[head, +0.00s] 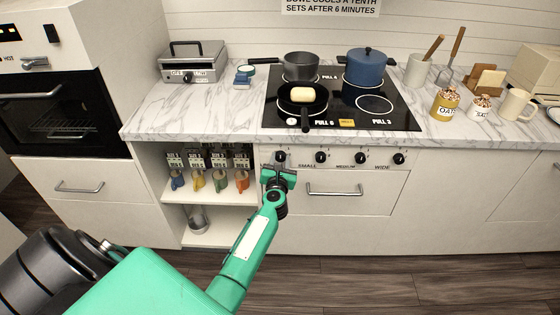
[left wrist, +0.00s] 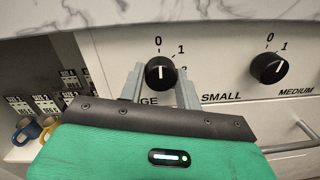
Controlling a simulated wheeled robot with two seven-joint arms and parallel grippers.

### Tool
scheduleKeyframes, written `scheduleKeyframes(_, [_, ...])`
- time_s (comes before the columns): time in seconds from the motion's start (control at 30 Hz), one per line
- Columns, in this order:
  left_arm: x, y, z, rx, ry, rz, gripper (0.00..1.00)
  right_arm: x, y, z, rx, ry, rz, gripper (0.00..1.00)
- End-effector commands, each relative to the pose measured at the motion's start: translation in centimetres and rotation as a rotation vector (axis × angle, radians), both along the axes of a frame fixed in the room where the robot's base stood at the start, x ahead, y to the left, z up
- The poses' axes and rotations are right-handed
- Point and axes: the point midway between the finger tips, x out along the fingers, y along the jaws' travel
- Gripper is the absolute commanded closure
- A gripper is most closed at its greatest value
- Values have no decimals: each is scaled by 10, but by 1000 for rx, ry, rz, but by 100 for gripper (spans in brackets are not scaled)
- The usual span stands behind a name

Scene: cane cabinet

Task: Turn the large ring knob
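The large ring knob (left wrist: 160,73) is a round black knob with a white pointer line, which points up at about the 0 mark. It is the leftmost knob on the white front panel; its label is partly hidden, with "GE" showing. In the head view the knob (head: 280,157) sits just above my left gripper (head: 278,178). In the left wrist view the grey fingers of my left gripper (left wrist: 160,88) stand apart, one on each side of the knob. Whether they touch it I cannot tell. My right gripper is not in view.
More black knobs stand to the right, the nearest being the small one (head: 320,157). A drawer handle (head: 334,190) lies below them. Above is the black cooktop (head: 345,118) with a frying pan (head: 302,100). Open shelves with mugs (head: 220,181) are at the left.

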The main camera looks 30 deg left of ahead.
Motion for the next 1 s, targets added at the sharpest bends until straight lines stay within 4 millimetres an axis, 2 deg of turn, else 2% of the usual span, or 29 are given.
scheduleKeyframes(0.03, [0, 0, 0, 0, 0, 0, 76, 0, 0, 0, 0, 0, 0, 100])
scheduleKeyframes(0.1, [0, 0, 0, 0, 0, 0, 90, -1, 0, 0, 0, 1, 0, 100])
scheduleKeyframes(0.57, [0, 0, 2, 85, 53, 0, 89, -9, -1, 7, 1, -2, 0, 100])
scheduleKeyframes(1.0, [0, -1, 4, 408, 252, -1, 89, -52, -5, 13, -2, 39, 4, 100])
